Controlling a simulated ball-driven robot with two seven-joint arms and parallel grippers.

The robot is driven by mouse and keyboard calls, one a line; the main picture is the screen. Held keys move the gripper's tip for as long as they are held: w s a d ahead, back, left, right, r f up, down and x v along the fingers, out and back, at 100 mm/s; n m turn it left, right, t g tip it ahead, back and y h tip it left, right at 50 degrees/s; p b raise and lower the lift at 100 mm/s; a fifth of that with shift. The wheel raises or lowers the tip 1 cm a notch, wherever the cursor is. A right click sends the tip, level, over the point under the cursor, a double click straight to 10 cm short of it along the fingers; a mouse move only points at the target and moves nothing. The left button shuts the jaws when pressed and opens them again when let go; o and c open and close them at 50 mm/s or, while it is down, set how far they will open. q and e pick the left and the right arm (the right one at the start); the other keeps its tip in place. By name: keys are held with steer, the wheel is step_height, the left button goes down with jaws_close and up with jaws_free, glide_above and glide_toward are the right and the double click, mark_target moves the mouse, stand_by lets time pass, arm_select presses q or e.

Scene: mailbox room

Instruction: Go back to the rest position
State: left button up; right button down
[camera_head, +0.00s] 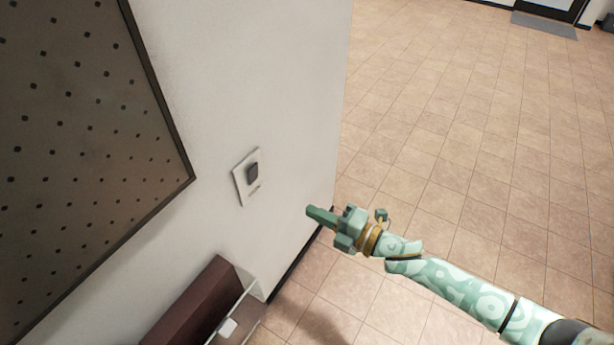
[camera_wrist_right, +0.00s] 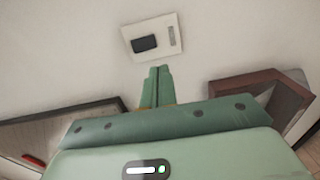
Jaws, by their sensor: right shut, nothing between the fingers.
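My right gripper (camera_head: 310,214) reaches in from the lower right in the head view and points left toward the white wall. Its fingers are shut together with nothing between them. In the right wrist view the shut green fingers (camera_wrist_right: 157,72) point at a white wall plate with a dark button (camera_wrist_right: 146,44). The same wall plate (camera_head: 241,187) shows in the head view, up and left of the fingertips. The fingertips look apart from the plate. My left gripper is not in view.
A dark dotted board (camera_head: 90,130) hangs on the wall at left. A dark red-brown piece of furniture (camera_head: 195,300) stands below the plate, with a small white item (camera_head: 228,327) beside it. Open tiled floor (camera_head: 470,130) lies to the right, with a grey mat (camera_head: 545,25) far off.

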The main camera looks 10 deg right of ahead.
steer(key=d+f+m+h+p, duration=0.2)
steer(key=d+f+m+h, duration=0.5)
steer(key=d+f+m, duration=0.5)
steer(key=s+d+f+m+g+h+p, duration=0.25)
steer(key=s+d+f+m+h, duration=0.2)
steer(key=s+f, duration=0.55)
steer(key=s+d+f+m+g+h+p, duration=0.1)
steer(key=s+f+m+g, duration=0.3)
steer(key=s, duration=0.6)
steer(key=s+d+f+m+g+p, duration=0.15)
steer(key=s+f, duration=0.35)
steer(key=s, duration=0.5)
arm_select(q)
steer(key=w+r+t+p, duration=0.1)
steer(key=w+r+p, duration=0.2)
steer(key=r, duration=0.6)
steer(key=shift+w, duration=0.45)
arm_select(e)
steer(key=s+a+g, duration=0.2)
steer(key=s+a, duration=0.1)
steer(key=s, duration=0.9)
steer(key=s+a+m+g, duration=0.1)
steer(key=s+a+g, duration=0.1)
steer(key=s, duration=0.9)
steer(key=shift+s+a+r, duration=0.2)
steer(key=shift+s+a, duration=0.2)
steer(key=shift+a, duration=0.05)
